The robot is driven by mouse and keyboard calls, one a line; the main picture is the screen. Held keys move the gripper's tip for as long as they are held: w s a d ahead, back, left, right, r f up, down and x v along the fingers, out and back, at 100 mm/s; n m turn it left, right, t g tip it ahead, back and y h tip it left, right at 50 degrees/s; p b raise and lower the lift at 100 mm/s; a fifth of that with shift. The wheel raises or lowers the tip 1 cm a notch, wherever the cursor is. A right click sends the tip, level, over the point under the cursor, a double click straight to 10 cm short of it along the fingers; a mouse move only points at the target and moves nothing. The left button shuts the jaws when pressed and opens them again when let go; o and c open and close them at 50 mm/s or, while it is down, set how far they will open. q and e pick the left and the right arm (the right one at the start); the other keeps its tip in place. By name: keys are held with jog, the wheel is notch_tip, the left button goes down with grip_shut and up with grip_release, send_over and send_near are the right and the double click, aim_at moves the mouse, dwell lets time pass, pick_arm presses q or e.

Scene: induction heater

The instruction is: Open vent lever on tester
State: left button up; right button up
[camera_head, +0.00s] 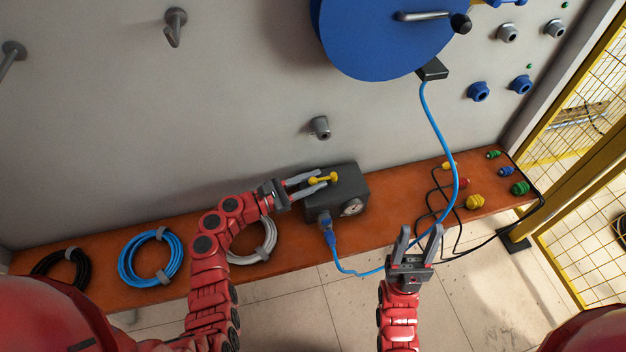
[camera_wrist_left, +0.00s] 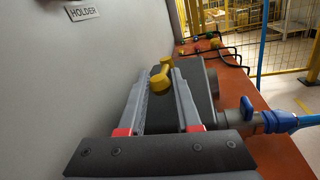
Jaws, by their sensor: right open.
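The tester is a dark grey box (camera_head: 349,188) with a round gauge (camera_head: 352,207), standing on the orange-brown bench against the wall. It also shows in the left wrist view (camera_wrist_left: 197,84). On its top is a yellow vent lever (camera_head: 323,179) with rounded ends, also in the left wrist view (camera_wrist_left: 161,77). My left gripper (camera_head: 318,179) is over the tester top, its fingers apart on either side of the lever. Whether a finger touches the lever I cannot tell. My right gripper (camera_head: 420,234) is open and empty in front of the bench, right of the tester.
A blue hose (camera_head: 346,271) plugs into the tester's front and a blue cable (camera_head: 443,133) hangs from the blue disc (camera_head: 385,35). Coiled cables (camera_head: 150,258) lie left on the bench (camera_head: 300,253). Coloured fittings (camera_head: 475,201) and black cords lie right. A peg (camera_head: 319,127) juts above.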

pick_arm(q)
grip_shut()
